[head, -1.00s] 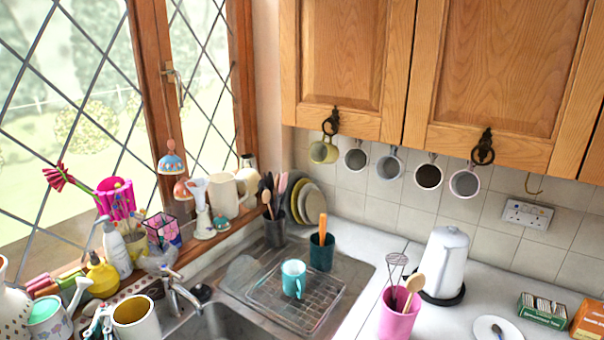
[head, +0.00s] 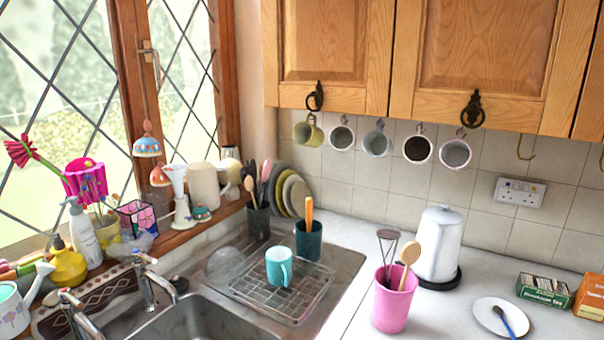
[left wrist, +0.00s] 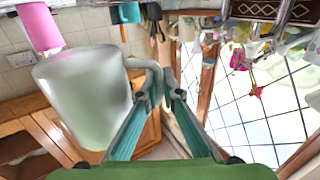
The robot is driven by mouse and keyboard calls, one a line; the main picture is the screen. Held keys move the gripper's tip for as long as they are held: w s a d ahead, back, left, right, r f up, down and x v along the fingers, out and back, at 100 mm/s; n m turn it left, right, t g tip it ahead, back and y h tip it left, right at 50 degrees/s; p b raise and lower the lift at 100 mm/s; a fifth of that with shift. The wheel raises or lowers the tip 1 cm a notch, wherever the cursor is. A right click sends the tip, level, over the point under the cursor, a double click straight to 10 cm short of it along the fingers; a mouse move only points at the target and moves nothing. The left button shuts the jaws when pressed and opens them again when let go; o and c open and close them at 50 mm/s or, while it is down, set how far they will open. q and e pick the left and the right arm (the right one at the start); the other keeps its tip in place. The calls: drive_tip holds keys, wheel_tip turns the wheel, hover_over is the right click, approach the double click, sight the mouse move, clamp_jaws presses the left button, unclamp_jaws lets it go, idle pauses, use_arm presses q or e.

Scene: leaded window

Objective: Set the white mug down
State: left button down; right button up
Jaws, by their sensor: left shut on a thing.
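The white mug (left wrist: 84,98) is large in the left wrist view, left of my left gripper (left wrist: 163,92). The gripper is shut on the mug's handle (left wrist: 146,68), with a finger on each side of it. The mug hangs clear in the air, with nothing seen touching its body. That view looks turned over, with the wooden cupboards low in the picture. The mug's inside is hidden there. Neither the held mug nor my left gripper shows in the head view now. My right gripper is in neither view.
A teal mug (head: 279,267) stands on the wire rack (head: 312,297) beside the sink (head: 205,322). A pink tumbler (head: 393,305) with utensils and a white kettle (head: 440,243) stand on the worktop (head: 440,318). A saucer (head: 487,312) lies at right. The front worktop between tumbler and saucer is clear.

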use_arm(q)
drive_tip(key=shift+d, duration=0.15)
idle(0.4)
drive_tip(key=w+d+r+m+g+h, duration=0.2)
drive_tip(key=w+d+m+g+h, duration=0.2)
drive_tip(key=d+h, duration=0.4)
drive_tip(key=w+d+r+m+g+h, duration=0.3)
drive_tip(key=d+m+g+h, duration=0.3)
drive_tip(key=d+m+h, duration=0.2)
drive_tip(key=shift+w+d+m, duration=0.3)
drive_tip(key=shift+w+d, duration=0.15)
drive_tip(key=shift+w, duration=0.05)
drive_tip(key=shift+a, duration=0.1)
drive_tip(key=shift+s+a+m+g+h, duration=0.15)
drive_tip(key=shift+a+m+g+h, duration=0.25)
drive_tip(key=shift+m+g, duration=0.55)
drive_tip(key=shift+s+a+m+g+h, duration=0.25)
drive_tip(key=shift+a+m+g, duration=0.35)
drive_tip(key=shift+g, duration=0.7)
drive_tip(key=shift+s+a+m+g+h, duration=0.1)
drive_tip(key=shift+a+m+g+h, duration=0.3)
drive_tip(key=shift+m+g, duration=0.55)
drive_tip(key=shift+s, duration=0.15)
